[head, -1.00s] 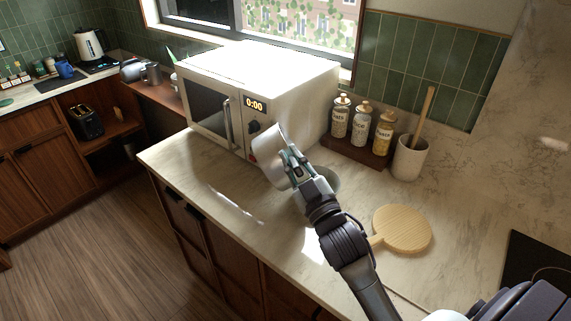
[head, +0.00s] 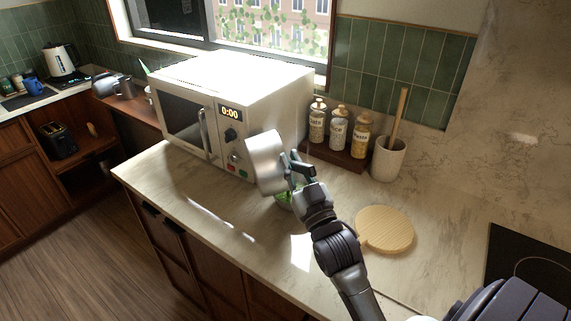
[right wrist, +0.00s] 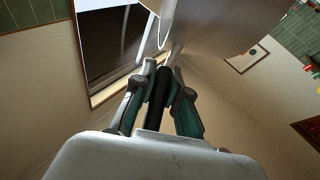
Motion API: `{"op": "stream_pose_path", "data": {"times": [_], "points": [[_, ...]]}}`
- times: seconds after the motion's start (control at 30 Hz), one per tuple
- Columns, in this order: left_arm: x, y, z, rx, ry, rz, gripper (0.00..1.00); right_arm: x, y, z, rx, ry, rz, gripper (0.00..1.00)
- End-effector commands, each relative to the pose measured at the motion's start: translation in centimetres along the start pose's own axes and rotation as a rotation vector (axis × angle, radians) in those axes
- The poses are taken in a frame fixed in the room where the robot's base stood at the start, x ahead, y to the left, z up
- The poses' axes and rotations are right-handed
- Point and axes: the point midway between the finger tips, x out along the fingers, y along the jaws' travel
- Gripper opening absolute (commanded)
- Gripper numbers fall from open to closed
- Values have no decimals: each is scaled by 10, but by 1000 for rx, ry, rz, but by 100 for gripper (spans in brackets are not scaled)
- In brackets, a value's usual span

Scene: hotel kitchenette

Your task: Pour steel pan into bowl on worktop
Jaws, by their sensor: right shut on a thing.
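The steel pan (head: 264,163) is held above the worktop (head: 205,215) in front of the microwave, tipped steeply on its side. My right gripper (head: 297,172) is shut on its handle; the dark handle (right wrist: 158,88) shows between the fingers in the right wrist view, with the pan body (right wrist: 225,25) at the top. The bowl (head: 289,207) stands on the worktop just below the pan, with green contents showing. The pan, gripper and wrist hide much of the bowl. The inside of the pan is not visible. My left gripper is out of view.
A white microwave (head: 240,90) stands close behind the pan. Several jars (head: 338,128) sit on a dark rack, with a utensil crock (head: 388,158) beside them. A round wooden board (head: 385,229) lies right of my arm. The front left worktop is clear.

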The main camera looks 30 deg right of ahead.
Motion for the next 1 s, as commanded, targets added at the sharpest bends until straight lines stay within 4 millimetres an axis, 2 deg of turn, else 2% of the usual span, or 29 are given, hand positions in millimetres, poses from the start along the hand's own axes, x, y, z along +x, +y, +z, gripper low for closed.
{"op": "stream_pose_path", "data": {"times": [0.03, 0.13, 1.0], "points": [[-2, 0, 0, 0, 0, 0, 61, 1, 3, -6, 19, 14, 6, 0], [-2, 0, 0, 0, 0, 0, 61, 1, 8, -6, 50, 17, 19, 0], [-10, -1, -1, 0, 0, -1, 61, -5, 51, 0, 342, 38, 127, 0]]}}
